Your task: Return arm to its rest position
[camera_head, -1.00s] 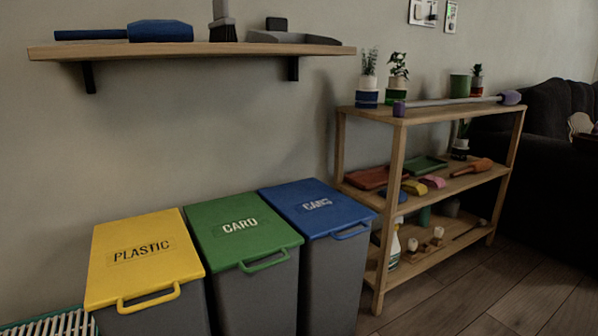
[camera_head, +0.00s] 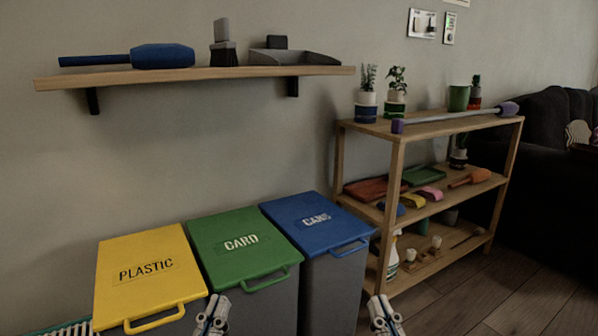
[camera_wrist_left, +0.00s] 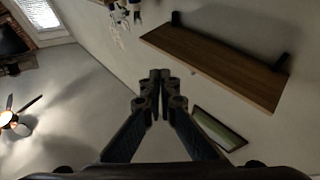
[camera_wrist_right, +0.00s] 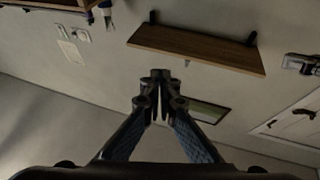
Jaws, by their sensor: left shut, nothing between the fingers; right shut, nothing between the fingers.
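My left gripper (camera_head: 213,312) shows at the bottom of the head view, in front of the green-lidded bin. My right gripper (camera_head: 382,312) is at the bottom, further right, below the blue-lidded bin and the wooden rack. Both point upward. In the left wrist view the fingers (camera_wrist_left: 160,80) meet with nothing between them. In the right wrist view the fingers (camera_wrist_right: 160,80) are also together and empty. Most of both arms is outside the head view.
Yellow PLASTIC (camera_head: 150,268), green CARD (camera_head: 240,240) and blue CANS (camera_head: 312,220) bins stand along the wall. A wall shelf (camera_head: 190,78) hangs above them. A wooden rack (camera_head: 397,160) holding plants and tools stands at right. Floor (camera_head: 500,295) is clear in front of the rack.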

